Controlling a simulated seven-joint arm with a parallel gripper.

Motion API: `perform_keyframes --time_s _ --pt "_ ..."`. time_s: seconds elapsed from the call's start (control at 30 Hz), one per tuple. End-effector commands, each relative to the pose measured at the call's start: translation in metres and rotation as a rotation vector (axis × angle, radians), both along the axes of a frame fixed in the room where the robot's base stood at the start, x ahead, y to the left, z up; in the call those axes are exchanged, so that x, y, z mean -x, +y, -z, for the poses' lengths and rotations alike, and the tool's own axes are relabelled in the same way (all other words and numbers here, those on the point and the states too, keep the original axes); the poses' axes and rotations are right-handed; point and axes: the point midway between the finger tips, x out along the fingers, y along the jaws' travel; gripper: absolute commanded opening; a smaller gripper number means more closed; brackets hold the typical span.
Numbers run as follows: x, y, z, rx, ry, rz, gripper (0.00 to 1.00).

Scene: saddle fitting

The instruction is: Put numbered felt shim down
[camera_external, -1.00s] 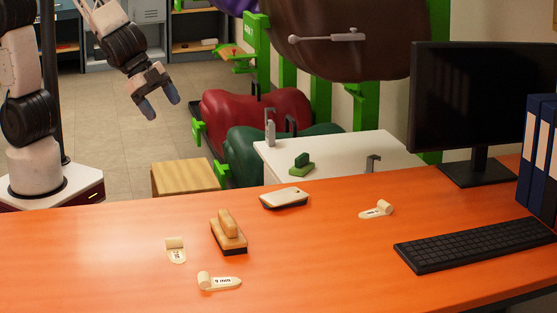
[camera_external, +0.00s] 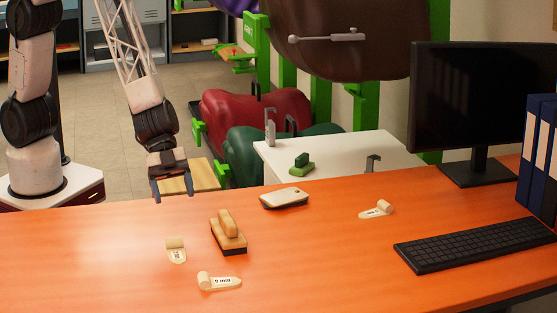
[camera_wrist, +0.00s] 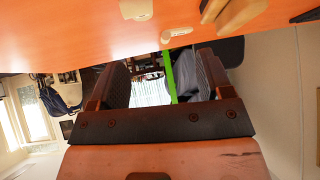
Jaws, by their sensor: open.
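Three pale felt shims with rolled ends lie on the orange table. The one marked "9 mm" (camera_external: 220,282) is nearest the front. Another shim (camera_external: 175,250) is left of the wooden brush, and a third (camera_external: 377,210) lies to the right; their labels are too small to read. My gripper (camera_external: 172,188) is open and empty, pointing down at the table's far edge, behind and left of the brush. In the wrist view my gripper (camera_wrist: 160,82) has nothing between its fingers; pale shims (camera_wrist: 136,9) show at the top.
A wooden brush (camera_external: 228,233) and a white-topped block (camera_external: 284,198) stand on the table (camera_external: 320,255). A keyboard (camera_external: 478,244), monitor (camera_external: 480,105) and blue binders (camera_external: 540,150) fill the right. Behind is a white side table (camera_external: 340,155) with a green-handled item (camera_external: 301,164).

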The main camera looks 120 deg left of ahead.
Motion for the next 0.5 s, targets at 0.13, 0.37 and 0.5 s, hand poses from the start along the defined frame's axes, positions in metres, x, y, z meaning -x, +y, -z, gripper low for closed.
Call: perform_keyframes --time_s 0.13,0.37,0.5 --pt "-0.001 -0.011 0.02 0.043 0.015 0.052 0.73" --pt "0.0 -0.018 0.029 0.07 0.024 0.082 0.73" --pt "0.0 -0.018 0.029 0.072 0.023 0.083 0.73"
